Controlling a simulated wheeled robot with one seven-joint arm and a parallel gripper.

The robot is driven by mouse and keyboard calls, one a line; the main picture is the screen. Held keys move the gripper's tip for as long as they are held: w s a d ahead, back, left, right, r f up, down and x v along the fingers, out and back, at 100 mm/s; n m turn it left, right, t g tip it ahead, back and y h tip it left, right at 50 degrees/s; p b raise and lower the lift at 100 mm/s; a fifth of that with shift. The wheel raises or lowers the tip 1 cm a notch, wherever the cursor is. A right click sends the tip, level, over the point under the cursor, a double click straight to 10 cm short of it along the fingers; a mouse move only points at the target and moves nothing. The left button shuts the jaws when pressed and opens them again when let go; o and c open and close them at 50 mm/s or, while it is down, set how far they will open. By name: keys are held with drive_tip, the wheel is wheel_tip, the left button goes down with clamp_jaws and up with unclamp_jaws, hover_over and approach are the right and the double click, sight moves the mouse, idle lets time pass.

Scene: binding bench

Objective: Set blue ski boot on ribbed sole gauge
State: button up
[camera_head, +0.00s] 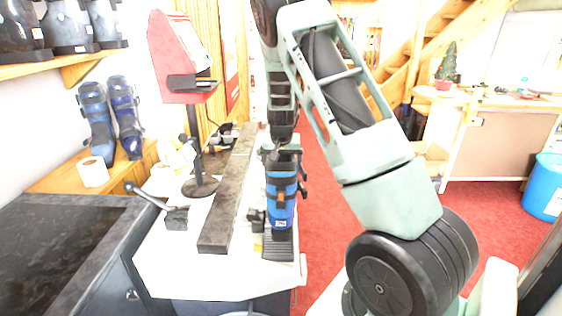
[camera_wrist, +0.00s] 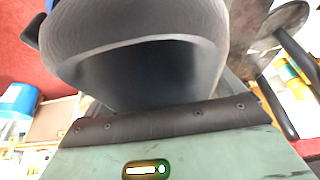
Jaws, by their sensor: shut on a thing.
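The blue ski boot (camera_head: 281,203) stands upright on the white bench in the head view, its toe toward the camera. The ribbed sole gauge (camera_head: 278,250) is a dark ribbed plate under and in front of it. The boot's sole is at the plate, but I cannot tell whether it rests on it or hovers slightly above. My gripper (camera_head: 284,156) is shut on the boot's upper cuff from above. In the wrist view a large dark grey rounded form, probably the boot's cuff (camera_wrist: 140,45), fills the top middle; the fingertips are hidden there.
A long dark bar (camera_head: 230,190) lies just left of the boot. A red device on a stand (camera_head: 183,58) and a lever clamp (camera_head: 176,214) are further left. Two other blue boots (camera_head: 112,122) and a paper roll (camera_head: 94,172) stand on a wooden ledge. Red floor lies right.

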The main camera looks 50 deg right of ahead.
drive_tip(key=shift+f+p, duration=0.55)
drive_tip(key=shift+f, duration=2.1)
drive_tip(key=o, duration=0.9)
drive_tip(key=shift+f, duration=0.1)
drive_tip(key=shift+o, duration=0.2)
